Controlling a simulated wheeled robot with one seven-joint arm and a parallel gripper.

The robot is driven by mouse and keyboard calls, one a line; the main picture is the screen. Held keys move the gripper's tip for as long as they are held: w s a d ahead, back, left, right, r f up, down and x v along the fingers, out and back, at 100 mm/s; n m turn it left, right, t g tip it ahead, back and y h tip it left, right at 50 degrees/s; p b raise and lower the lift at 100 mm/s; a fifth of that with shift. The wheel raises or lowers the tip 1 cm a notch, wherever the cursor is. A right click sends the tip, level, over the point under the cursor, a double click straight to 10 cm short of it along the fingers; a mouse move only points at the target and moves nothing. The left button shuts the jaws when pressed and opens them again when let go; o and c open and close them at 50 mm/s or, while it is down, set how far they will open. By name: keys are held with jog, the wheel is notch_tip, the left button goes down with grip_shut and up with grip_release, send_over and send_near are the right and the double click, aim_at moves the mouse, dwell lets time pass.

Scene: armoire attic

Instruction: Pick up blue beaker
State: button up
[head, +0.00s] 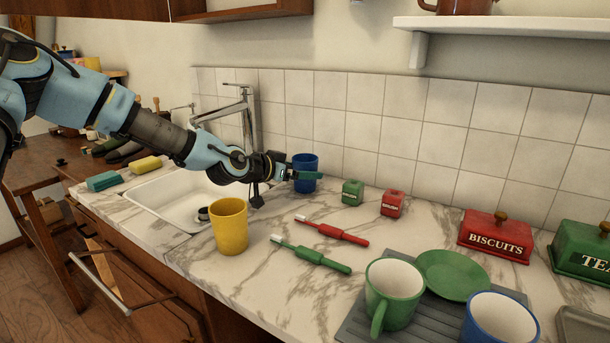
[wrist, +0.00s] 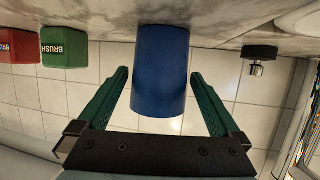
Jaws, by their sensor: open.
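The blue beaker (head: 306,166) stands upright on the marble counter near the tiled wall, right of the sink. In the head view my gripper (head: 305,175) is at the beaker and its green fingers overlap it. In the wrist view the blue beaker (wrist: 161,72) appears upside down between the two green fingers of my gripper (wrist: 160,100). The fingers are open, one on each side, with a gap showing on both sides. Part of the beaker's front is hidden by a finger in the head view.
A green box (head: 352,192) and a red box (head: 392,203) stand to the right of the beaker. A yellow cup (head: 230,227) stands in front, by the sink (head: 165,200) and its faucet (head: 243,105). Red (head: 331,231) and green (head: 311,255) toothbrushes lie on the counter.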

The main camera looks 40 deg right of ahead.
jog(key=shift+c, duration=0.4)
jog(key=c, duration=1.1)
jog(key=shift+r, duration=0.1)
